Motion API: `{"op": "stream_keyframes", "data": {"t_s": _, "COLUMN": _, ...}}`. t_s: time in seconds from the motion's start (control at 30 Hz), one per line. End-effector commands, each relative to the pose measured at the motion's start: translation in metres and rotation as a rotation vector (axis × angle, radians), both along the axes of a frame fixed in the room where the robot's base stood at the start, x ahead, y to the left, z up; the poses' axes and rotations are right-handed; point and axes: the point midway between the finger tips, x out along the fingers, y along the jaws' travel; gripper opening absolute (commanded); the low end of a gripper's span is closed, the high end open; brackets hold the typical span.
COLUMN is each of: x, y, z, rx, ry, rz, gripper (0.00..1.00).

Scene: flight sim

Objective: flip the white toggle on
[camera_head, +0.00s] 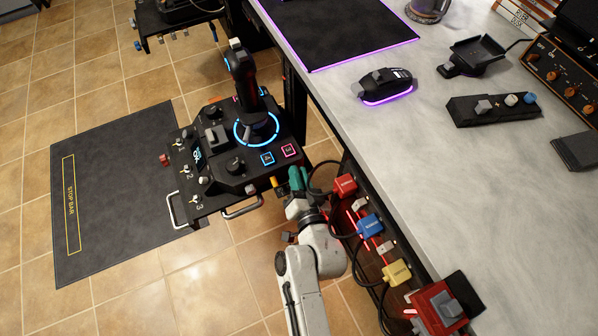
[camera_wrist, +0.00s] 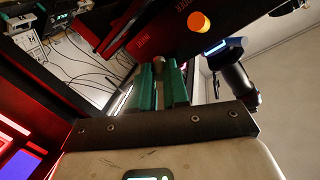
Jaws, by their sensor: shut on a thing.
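A black flight-stick console (camera_head: 222,160) stands left of the desk, with several pale-tipped toggles on its top face near printed numbers. My gripper (camera_head: 296,179), with green fingers, is at the console's near right corner, beside an orange button (camera_head: 278,186). In the wrist view, the green fingers (camera_wrist: 158,80) are close together on a small pale peg, which looks like the white toggle (camera_wrist: 158,62), below the console's dark face. The fingers hide most of it, and its tilt cannot be told. The orange button (camera_wrist: 200,22) shows just above and to the right.
Red, blue (camera_head: 369,225) and yellow (camera_head: 397,272) plugs with black cables line the desk's side, close right of my arm. The grey desk (camera_head: 420,130) edge runs along the right. A metal handle (camera_head: 243,207) juts from the console.

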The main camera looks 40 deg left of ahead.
Motion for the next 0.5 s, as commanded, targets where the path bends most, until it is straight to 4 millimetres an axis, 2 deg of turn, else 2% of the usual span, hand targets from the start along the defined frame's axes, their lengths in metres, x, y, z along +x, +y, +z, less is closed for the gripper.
{"op": "stream_keyframes", "data": {"t_s": 0.2, "x": 0.0006, "y": 0.0003, "z": 0.0008, "rx": 0.001, "ry": -0.002, "rz": 0.000, "gripper": 0.00}}
{"op": "stream_keyframes", "data": {"t_s": 0.23, "x": 0.0007, "y": 0.0002, "z": 0.0007, "rx": 0.001, "ry": -0.002, "rz": 0.000, "gripper": 0.17}}
{"op": "stream_keyframes", "data": {"t_s": 0.5, "x": 0.0004, "y": 0.0001, "z": 0.0004, "rx": 0.002, "ry": -0.001, "rz": 0.000, "gripper": 0.41}}
